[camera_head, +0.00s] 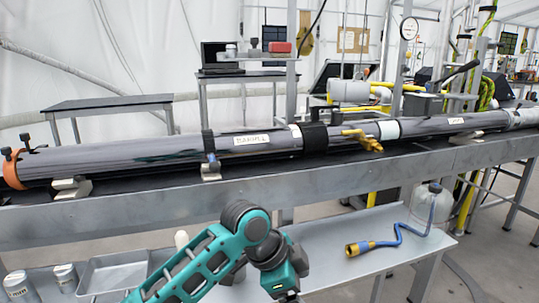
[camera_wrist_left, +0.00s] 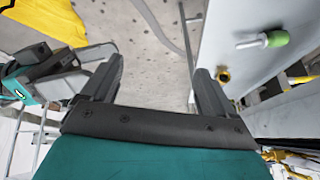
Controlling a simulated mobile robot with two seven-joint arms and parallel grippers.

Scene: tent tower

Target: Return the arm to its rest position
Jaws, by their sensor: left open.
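My left arm (camera_head: 200,262) is teal and black and comes up from the bottom of the head view, bent in front of the lower shelf. Its fingers do not show there. In the left wrist view my left gripper (camera_wrist_left: 155,88) has its two black fingers wide apart with nothing between them. The speckled floor (camera_wrist_left: 145,40) shows beyond the fingers. A teal and dark part of mine (camera_wrist_left: 55,80) is at the left of that view; I cannot tell which part.
A long dark tube (camera_head: 200,150) lies on the grey metal bench (camera_head: 300,185). On the lower shelf (camera_head: 320,238) are a metal tray (camera_head: 112,275), jars (camera_head: 17,285) and a blue hose (camera_head: 400,236) with a brass end. A green-ended white tool (camera_wrist_left: 265,40) shows right of the gripper.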

